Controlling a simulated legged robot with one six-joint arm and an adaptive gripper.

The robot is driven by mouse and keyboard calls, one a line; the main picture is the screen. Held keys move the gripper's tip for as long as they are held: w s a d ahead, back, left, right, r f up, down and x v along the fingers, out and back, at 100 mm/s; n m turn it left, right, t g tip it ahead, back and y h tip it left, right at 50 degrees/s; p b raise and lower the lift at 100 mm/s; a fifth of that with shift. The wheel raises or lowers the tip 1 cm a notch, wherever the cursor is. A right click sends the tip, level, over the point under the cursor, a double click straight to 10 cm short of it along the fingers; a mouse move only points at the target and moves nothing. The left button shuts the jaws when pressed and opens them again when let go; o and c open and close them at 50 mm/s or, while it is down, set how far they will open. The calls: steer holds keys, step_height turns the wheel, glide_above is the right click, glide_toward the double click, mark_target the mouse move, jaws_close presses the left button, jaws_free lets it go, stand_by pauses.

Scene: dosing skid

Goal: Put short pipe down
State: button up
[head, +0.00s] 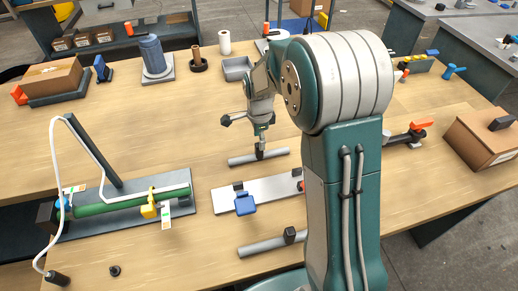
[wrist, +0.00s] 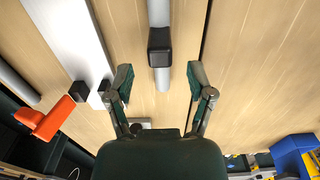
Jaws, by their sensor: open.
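A grey pipe (head: 240,160) with a black block on its middle lies on the wooden table, behind the white plate. My gripper (head: 261,140) is right above this pipe's middle. In the wrist view my gripper (wrist: 159,80) is open, with a finger on each side of the pipe (wrist: 160,12); the black block (wrist: 161,46) shows just beyond the fingertips. I see no finger contact. A second grey pipe (head: 262,247) with a black block lies in front of the plate. I cannot tell by looks which one is called short.
The white plate (head: 275,189) carries a blue clamp (head: 245,204) and, in the wrist view, an orange handle (wrist: 46,119). A grey tray (head: 237,68) is behind.

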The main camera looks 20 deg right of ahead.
step_height(320, 180, up, 4)
steer(key=shift+r, duration=0.1)
steer(key=shift+s+r, duration=0.15)
steer(key=shift+r, duration=0.4)
steer(key=s+r+n+t, duration=0.2)
steer(key=s+r+n, duration=0.2)
steer(key=s+n, duration=0.2)
steer(key=s+r+n+t, duration=0.1)
steer(key=s+r+n, duration=0.4)
steer(key=s, duration=0.5)
steer(key=s+r+n+t, duration=0.2)
steer(key=s+r+n, duration=0.2)
steer(key=s+n, duration=0.3)
steer(key=shift+s+r+t, duration=0.2)
steer(key=shift+s+t, duration=0.1)
steer(key=shift+s, duration=0.65)
steer(key=shift+s, duration=0.1)
